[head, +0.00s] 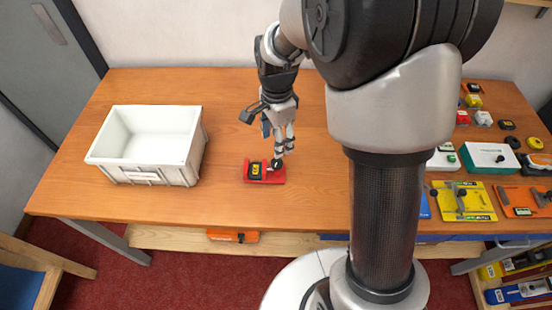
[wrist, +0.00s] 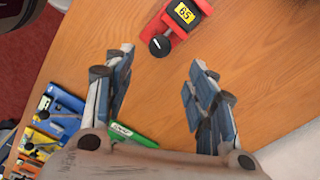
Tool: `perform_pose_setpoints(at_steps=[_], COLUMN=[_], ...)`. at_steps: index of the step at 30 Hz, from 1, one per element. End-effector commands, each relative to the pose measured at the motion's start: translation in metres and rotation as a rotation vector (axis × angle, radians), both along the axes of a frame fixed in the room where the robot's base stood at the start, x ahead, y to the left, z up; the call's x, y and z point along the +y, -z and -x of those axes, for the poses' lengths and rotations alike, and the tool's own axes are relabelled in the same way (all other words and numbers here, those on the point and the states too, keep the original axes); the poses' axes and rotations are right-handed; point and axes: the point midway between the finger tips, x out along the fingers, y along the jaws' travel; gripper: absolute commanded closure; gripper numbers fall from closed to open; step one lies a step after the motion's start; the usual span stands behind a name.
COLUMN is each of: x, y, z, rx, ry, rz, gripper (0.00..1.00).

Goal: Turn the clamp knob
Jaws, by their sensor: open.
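The clamp is a small red device (head: 265,173) with a yellow label, lying on the wooden bench right of the white crate. Its black knob (head: 277,163) is at its right end. In the wrist view the red clamp (wrist: 183,17) is at the top, its label reads 65, and the round black knob (wrist: 160,46) with a pale mark faces the camera. My gripper (head: 285,150) is over the knob in the head view. In the wrist view my gripper (wrist: 160,75) is open and empty, its fingers apart, with the knob beyond and between the fingertips, not gripped.
A white crate (head: 146,177) stands on the left of the bench (head: 240,90). Several coloured devices, including a yellow one (head: 465,201) and a white-and-green box (head: 489,158), crowd the right side. Bare wood surrounds the clamp.

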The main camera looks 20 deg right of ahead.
Motion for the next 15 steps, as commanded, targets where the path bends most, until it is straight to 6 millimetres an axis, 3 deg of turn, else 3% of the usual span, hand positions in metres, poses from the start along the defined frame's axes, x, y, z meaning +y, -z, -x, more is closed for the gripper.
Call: perform_pose_setpoints(at_steps=[1,6,15], x=[0.000,0.000,0.000], y=[0.016,0.052,0.093], z=[0.001,0.001,0.001], rx=[0.004,0.003,0.002], ry=[0.000,-0.001,-0.001], rz=[0.000,0.000,0.000], gripper=[0.49,0.49,0.49])
